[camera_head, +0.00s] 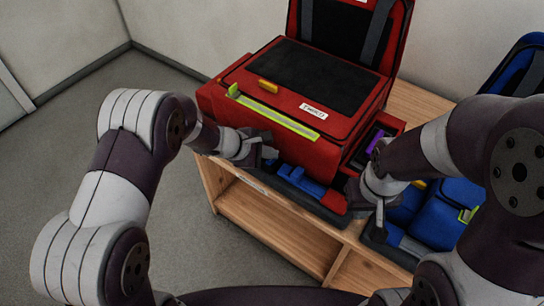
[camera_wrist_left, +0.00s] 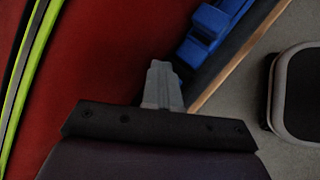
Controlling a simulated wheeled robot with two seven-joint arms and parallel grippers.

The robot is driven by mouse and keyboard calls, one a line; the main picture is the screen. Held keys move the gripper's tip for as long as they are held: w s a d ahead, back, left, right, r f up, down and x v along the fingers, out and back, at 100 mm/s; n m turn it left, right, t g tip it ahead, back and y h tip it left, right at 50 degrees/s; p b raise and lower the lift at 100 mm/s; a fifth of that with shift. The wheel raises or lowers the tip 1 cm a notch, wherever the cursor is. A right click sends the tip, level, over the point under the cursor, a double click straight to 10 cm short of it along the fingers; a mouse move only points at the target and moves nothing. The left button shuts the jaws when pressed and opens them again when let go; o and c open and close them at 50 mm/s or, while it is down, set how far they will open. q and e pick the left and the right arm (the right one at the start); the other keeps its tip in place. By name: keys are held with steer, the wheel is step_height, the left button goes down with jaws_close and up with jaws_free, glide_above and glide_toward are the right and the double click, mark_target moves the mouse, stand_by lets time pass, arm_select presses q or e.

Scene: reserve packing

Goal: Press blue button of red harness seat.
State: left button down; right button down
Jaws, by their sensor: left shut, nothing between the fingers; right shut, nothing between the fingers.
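The red harness seat (camera_head: 325,135) stands on a wooden bench, with a black pad, a yellow-green strip and a white label on top. A blue part (camera_head: 302,181) sits low on its front side; it also shows at the top of the left wrist view (camera_wrist_left: 215,25). I cannot tell whether this is the button. My left gripper (camera_head: 268,152) is shut and empty at the seat's front, left of the blue part. In the left wrist view its fingers (camera_wrist_left: 163,75) point toward the blue part, over the red side. My right gripper (camera_head: 378,205) is shut and empty at the seat's right front corner.
The wooden bench (camera_head: 265,222) has open shelves below. A blue seat (camera_head: 443,212) stands to the right, partly hidden by my right arm. A purple part (camera_head: 377,140) shows on the red seat's right side. Grey floor (camera_head: 190,240) lies free at the left.

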arm_select(q)
steer(key=shift+r+p, duration=0.5)
steer(key=shift+r, duration=0.4)
step_height(320, 180, up, 5)
steer(key=p, duration=0.3)
steer(key=shift+p, duration=0.35)
stand_by(0.5)
